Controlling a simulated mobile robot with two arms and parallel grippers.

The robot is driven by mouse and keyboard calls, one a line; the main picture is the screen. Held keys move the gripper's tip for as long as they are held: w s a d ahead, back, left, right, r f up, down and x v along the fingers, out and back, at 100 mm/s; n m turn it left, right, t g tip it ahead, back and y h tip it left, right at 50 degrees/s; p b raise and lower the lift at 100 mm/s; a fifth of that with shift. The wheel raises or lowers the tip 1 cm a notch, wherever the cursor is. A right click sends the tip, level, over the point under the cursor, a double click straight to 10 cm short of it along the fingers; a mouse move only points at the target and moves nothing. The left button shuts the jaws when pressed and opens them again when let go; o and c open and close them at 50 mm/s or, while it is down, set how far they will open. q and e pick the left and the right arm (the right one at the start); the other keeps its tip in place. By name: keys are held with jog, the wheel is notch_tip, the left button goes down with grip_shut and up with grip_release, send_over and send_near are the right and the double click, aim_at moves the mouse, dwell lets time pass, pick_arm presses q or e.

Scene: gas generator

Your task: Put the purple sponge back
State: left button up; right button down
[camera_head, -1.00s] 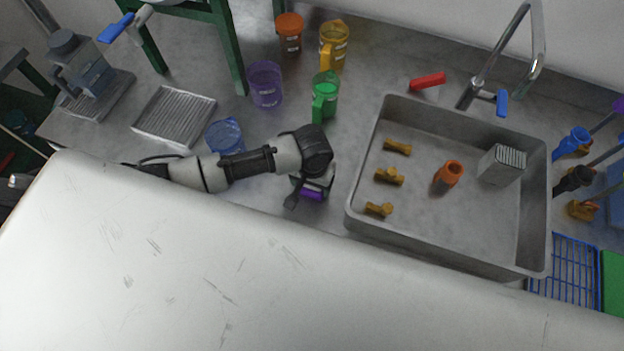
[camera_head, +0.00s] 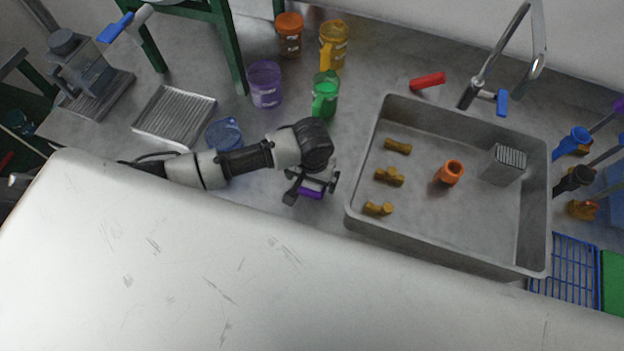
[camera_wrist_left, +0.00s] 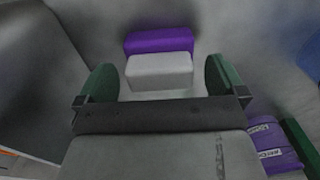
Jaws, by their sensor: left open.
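The purple sponge (camera_head: 312,194) lies on the grey counter, left of the sink, partly hidden under my left gripper (camera_head: 311,187). In the left wrist view the sponge (camera_wrist_left: 158,42) shows a purple layer and a pale grey-white layer. My left gripper (camera_wrist_left: 160,80) is open, with one green-padded finger on each side of the sponge in that view. I cannot tell whether the fingers touch it. My right gripper is not in view.
The metal sink (camera_head: 450,255) holds several brass fittings, an orange piece (camera_head: 449,172) and a grey ridged block (camera_head: 504,164). Purple (camera_head: 264,86), green (camera_head: 324,96), yellow (camera_head: 333,47) and orange (camera_head: 289,36) containers stand behind. A blue beaker (camera_head: 224,134) is near my left arm.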

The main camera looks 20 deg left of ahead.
pick_arm(q)
notch_tip(320, 180, up, 10)
jog(key=shift+r, duration=0.1)
